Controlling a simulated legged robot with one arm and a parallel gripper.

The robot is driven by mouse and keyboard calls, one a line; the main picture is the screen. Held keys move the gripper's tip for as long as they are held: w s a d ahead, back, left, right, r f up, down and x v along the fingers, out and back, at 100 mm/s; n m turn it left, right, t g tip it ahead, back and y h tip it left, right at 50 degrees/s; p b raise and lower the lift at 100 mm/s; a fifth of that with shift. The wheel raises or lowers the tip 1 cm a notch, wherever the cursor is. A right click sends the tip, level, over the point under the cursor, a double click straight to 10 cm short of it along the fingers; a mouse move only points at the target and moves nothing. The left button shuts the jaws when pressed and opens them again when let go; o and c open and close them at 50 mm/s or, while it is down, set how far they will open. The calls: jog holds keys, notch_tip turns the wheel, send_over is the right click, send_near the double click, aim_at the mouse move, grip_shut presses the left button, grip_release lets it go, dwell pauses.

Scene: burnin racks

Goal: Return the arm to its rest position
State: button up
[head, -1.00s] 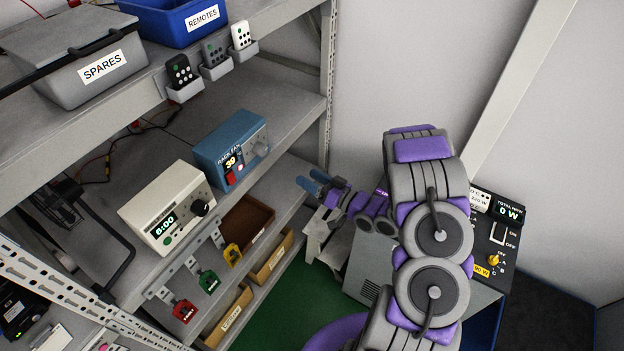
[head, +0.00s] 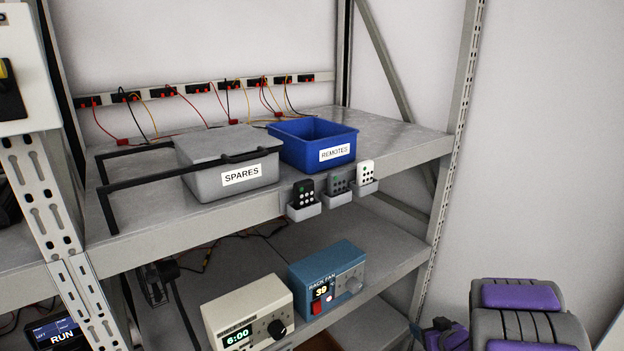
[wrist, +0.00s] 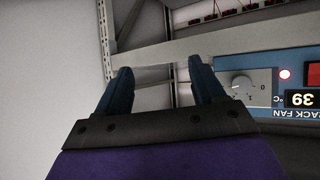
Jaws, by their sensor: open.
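My gripper (wrist: 158,70) shows in the wrist view with its two blue fingers spread and nothing between them. In the head view my purple and grey arm (head: 525,315) is at the bottom right, mostly cut off by the frame. The blue rack fan box (head: 328,280), reading 39, stands on the lower shelf. It also shows upside down in the wrist view (wrist: 262,62), right of my fingers and apart from them.
A cream box (head: 250,312) reading 6:00 stands beside the fan box. Above, the shelf holds a grey SPARES bin (head: 215,155), a blue REMOTES bin (head: 290,155) and remotes in holders (head: 305,210). A rack post (head: 447,190) stands left of my arm.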

jog(key=s+r+m+g+h+b, duration=0.3)
jog(key=s+r+g+h+b, duration=0.2)
jog(key=s, duration=0.6)
jog(key=s+a+g+y+b, duration=0.1)
jog(key=s+a, duration=0.4)
jog(key=s, duration=0.5)
jog(key=s+a+g+y+b, duration=0.1)
jog(key=s+a+g, duration=0.3)
jog(key=s, duration=0.6)
jog(key=s+a+g+y+b, duration=0.1)
jog(key=s+a+g+b, duration=0.2)
jog(key=s+a, duration=0.5)
jog(key=shift+s+a+r+n+y, duration=0.2)
jog(key=shift+s+r+n+y, duration=0.1)
jog(key=shift+s, duration=0.85)
